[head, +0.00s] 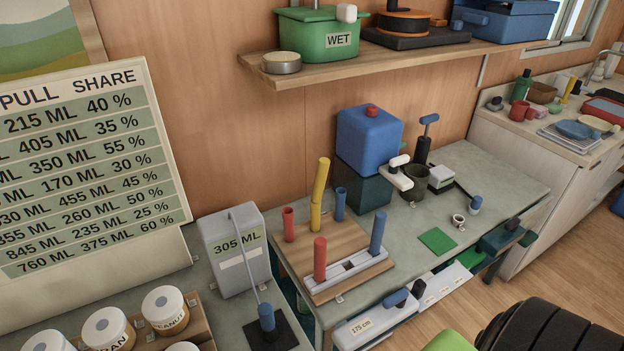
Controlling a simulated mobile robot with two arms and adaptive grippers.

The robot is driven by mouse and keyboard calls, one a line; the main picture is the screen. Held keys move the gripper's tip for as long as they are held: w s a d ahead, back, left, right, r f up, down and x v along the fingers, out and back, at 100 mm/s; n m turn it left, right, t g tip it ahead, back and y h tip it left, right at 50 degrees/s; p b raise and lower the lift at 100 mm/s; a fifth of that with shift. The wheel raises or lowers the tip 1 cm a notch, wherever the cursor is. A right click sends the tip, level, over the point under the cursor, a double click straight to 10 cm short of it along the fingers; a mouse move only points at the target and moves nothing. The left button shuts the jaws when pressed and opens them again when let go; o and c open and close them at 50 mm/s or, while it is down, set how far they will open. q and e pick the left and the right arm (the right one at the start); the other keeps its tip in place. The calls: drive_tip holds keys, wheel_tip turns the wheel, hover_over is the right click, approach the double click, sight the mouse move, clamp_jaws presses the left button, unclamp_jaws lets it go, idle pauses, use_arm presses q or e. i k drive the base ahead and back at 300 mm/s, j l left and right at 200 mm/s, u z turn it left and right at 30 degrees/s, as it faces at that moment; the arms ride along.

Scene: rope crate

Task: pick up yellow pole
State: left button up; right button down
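The yellow pole (321,182) stands upright, leaning slightly in the picture, in a short yellow holder (315,217) on a wooden board (343,232). A short red holder (288,225) is left of it and a short blue holder (340,204) is right of it. In front, a red pole (320,259) and a blue pole (377,233) stand upright at a pale slotted rack (347,270) on the same board. The yellow pole's lower end is hidden in its holder. Neither of my grippers is in view.
A grey box marked 305 ML (236,262) stands left of the board. A blue and dark green canister (368,147) is behind it to the right. A wooden shelf (390,61) overhangs the back. The grey tabletop (497,187) has free room at right.

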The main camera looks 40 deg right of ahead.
sight(322, 165)
drive_tip(key=l+z, duration=0.1)
drive_tip(key=z, duration=1.1)
drive_tip(key=l+u, duration=0.15)
drive_tip(key=u, duration=0.35)
drive_tip(key=i+l+u, duration=0.15)
drive_tip(key=l+u, duration=0.2)
drive_tip(key=l, duration=0.7)
drive_tip(key=l+u, duration=0.4)
drive_tip(key=l, duration=0.7)
